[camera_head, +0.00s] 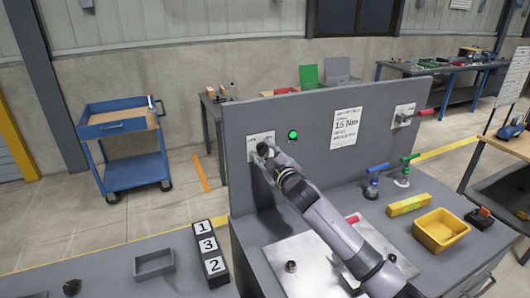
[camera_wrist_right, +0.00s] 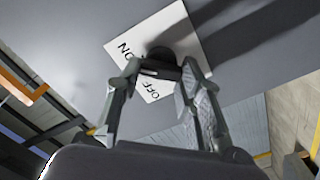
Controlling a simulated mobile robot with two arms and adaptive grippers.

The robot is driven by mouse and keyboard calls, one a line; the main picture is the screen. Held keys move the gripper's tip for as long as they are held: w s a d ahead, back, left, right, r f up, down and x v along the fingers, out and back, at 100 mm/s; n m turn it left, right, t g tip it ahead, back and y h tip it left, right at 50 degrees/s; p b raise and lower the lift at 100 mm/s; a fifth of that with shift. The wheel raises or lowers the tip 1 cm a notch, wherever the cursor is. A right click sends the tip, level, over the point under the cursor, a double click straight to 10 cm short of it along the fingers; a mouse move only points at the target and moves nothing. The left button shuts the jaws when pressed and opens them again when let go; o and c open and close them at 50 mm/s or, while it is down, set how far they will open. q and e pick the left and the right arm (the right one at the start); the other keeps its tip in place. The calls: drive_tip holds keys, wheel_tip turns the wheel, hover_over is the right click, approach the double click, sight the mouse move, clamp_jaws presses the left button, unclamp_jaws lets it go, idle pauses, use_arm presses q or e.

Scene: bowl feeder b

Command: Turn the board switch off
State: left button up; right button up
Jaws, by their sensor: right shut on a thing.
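The board (camera_head: 235,190) is a grey upright panel. A white switch plate (camera_head: 254,138) sits at its left part and also shows in the wrist view (camera_wrist_right: 186,32), with the words ON and OFF. A dark switch knob (camera_wrist_right: 162,55) stands out from the plate. My right gripper (camera_head: 264,151) is at the plate and hides most of the knob in the head view. In the wrist view its fingers (camera_wrist_right: 162,74) are shut on the knob from both sides. A green lamp (camera_head: 293,135) is lit right of the plate. My left gripper is out of view.
A paper sign (camera_head: 346,128) and a plate with a red-handled lever (camera_head: 424,112) are farther right on the board. Below stand a blue-handled tool (camera_head: 372,188), a green-handled tool (camera_head: 402,178), a yellow box (camera_head: 408,205) and a yellow bin (camera_head: 440,230). Numbered blocks (camera_head: 207,246) stand left.

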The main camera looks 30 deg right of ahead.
drive_tip(key=n+p, duration=0.1)
drive_tip(key=n, duration=0.3)
drive_tip(key=shift+f+n, duration=0.1)
drive_tip(key=shift+n, duration=0.2)
drive_tip(key=n+p, duration=0.1)
drive_tip(key=n, duration=0.3)
drive_tip(key=shift+a+f, duration=0.1)
drive_tip(key=n+p, duration=0.1)
drive_tip(key=n, duration=0.4)
drive_tip(key=shift+f+p, duration=0.1)
drive_tip(key=shift+p, duration=0.3)
drive_tip(key=shift+f+n+p, duration=0.15)
drive_tip(key=shift+n+p, duration=0.4)
drive_tip(key=shift+n, duration=1.25)
drive_tip(key=o, duration=1.2)
drive_tip(key=shift+s, duration=0.1)
drive_tip(key=s, duration=1.1)
drive_tip(key=shift+s+a, duration=0.25)
drive_tip(key=shift+s, duration=0.15)
